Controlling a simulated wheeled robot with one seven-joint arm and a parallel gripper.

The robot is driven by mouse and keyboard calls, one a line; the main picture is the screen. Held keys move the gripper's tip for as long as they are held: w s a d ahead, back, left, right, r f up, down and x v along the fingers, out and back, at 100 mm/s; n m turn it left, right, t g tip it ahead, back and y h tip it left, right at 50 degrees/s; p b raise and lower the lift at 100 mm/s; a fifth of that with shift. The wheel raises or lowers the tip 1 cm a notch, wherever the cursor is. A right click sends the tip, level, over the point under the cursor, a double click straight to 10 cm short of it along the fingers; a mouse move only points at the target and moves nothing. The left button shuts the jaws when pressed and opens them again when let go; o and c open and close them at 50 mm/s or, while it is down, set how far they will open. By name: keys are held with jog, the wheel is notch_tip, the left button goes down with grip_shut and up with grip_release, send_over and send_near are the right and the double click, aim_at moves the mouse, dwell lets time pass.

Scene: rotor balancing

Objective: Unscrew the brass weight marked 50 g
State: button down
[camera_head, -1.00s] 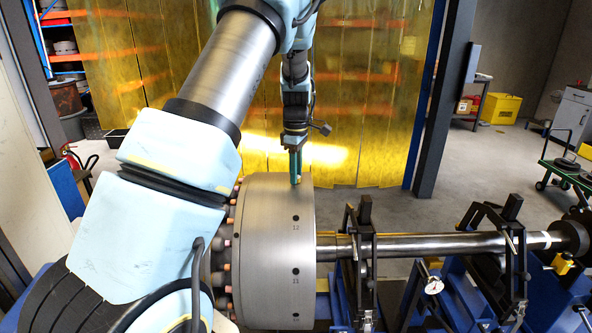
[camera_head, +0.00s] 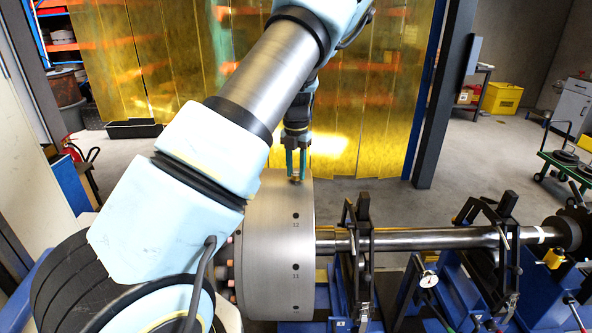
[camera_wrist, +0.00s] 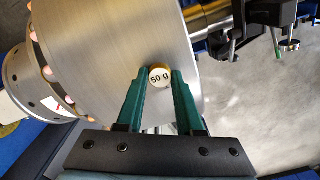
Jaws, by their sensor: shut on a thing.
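The brass weight marked 50 g (camera_wrist: 159,77) shows its white labelled face between the fingertips in the wrist view. My gripper (camera_wrist: 158,82) has its green fingers shut on this weight, one on each side. In the head view my gripper (camera_head: 296,175) points down at the top of the grey rotor drum (camera_head: 276,240), and the weight is small and mostly covered by the fingers. The drum's curved side (camera_wrist: 110,50) lies right behind the weight in the wrist view. I cannot tell how deep the weight sits in the drum.
Numbered holes, 12 and 11, run down the drum's rim. A steel shaft (camera_head: 430,239) runs right from the drum through black bearing stands (camera_head: 360,245). A dial gauge (camera_head: 428,280) sits by the shaft. A yellow curtain (camera_head: 380,110) hangs behind. Open floor lies to the back right.

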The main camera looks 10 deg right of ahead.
jog(key=n, duration=0.6)
jog(key=shift+n, duration=0.3)
jog(key=shift+f+n, duration=0.15)
jog(key=shift+n, duration=1.05)
jog(key=shift+a+f+n, duration=0.1)
jog(key=shift+a+n, duration=0.2)
jog(key=shift+n, duration=0.1)
jog(key=shift+d, duration=0.15)
jog(key=shift+r, duration=0.2)
